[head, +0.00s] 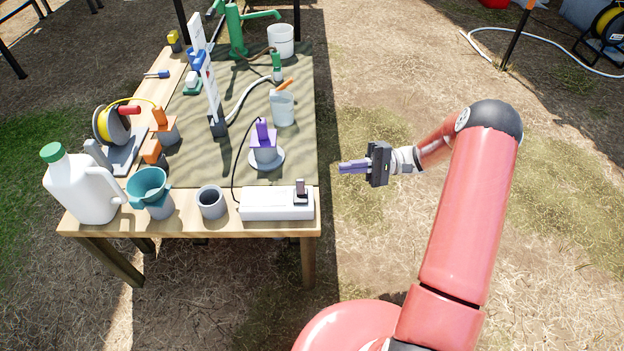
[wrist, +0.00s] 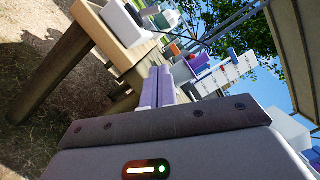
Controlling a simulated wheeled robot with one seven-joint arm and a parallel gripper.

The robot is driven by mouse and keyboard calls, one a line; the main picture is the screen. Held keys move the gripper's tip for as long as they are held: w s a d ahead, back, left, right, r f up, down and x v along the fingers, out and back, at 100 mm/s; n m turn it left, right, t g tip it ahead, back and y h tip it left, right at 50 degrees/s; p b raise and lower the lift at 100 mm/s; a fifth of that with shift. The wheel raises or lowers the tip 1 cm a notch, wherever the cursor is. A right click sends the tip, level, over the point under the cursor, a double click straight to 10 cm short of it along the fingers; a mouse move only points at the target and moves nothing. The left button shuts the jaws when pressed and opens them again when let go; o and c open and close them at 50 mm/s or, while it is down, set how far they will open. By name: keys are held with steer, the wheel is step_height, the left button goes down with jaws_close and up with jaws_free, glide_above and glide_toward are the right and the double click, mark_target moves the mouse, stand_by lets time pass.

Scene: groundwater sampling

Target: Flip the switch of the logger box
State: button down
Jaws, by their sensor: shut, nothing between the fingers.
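The logger box (head: 277,204) is a white, long low box at the front right corner of the wooden table. A dark switch lever (head: 300,190) stands up on its right end, and a dark cable leaves its left part. My gripper (head: 341,167) is shut and empty, with its purple fingers pointing left. In the head view it is to the right of the table edge, above and right of the box, and apart from it. The fingers also show in the wrist view (wrist: 158,87). The white box (wrist: 122,22) at the top left of that view appears to be the logger box.
A grey cup (head: 211,202), a teal funnel (head: 149,184) and a white jug (head: 82,187) line the front of the table. A purple-topped device (head: 264,147) stands behind the box.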

mark_target(312, 186)
steer(key=x, duration=1)
steer(key=shift+s+r+p, duration=0.2)
steer(key=shift+s+r, duration=0.1)
steer(key=shift+s, duration=0.25)
steer(key=shift+s+r+p, duration=0.2)
steer(key=shift+s+r, duration=0.1)
steer(key=shift+s, duration=0.25)
steer(key=shift+s+r, duration=0.25)
steer(key=shift+s, duration=0.5)
